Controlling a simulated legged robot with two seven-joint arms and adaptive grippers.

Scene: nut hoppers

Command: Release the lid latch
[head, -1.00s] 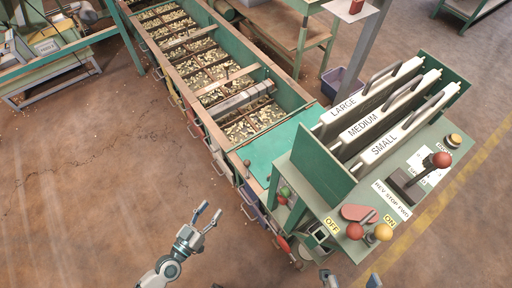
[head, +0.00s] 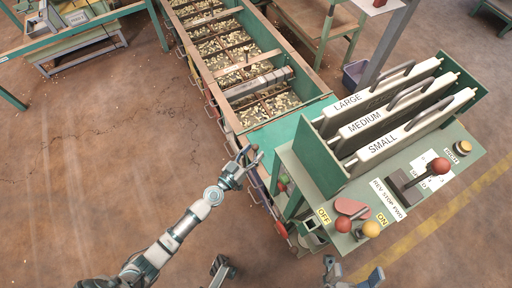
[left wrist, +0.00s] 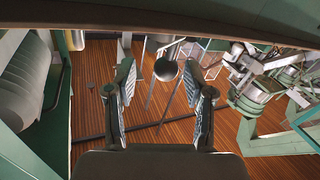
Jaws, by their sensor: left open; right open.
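My left gripper (head: 247,165) is open at the near corner of the long green hopper trough (head: 265,138), beside its side wall. In the left wrist view its two fingers (left wrist: 162,98) stand apart. A round dark ball knob (left wrist: 166,69) on a thin rod shows between and a little beyond them, with no visible contact. In the head view the gripper covers that corner, so the knob is hard to make out. I cannot tell for certain which part is the lid latch. My right gripper (head: 353,275) is open and empty at the bottom edge, below the control panel.
A control panel (head: 440,165) stands right of the trough, with red and yellow ball levers (head: 371,229) and plates marked large, medium and small (head: 400,130). Nuts (head: 235,55) fill the trough's compartments. Several handles line its left side. The floor at left (head: 90,170) is clear.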

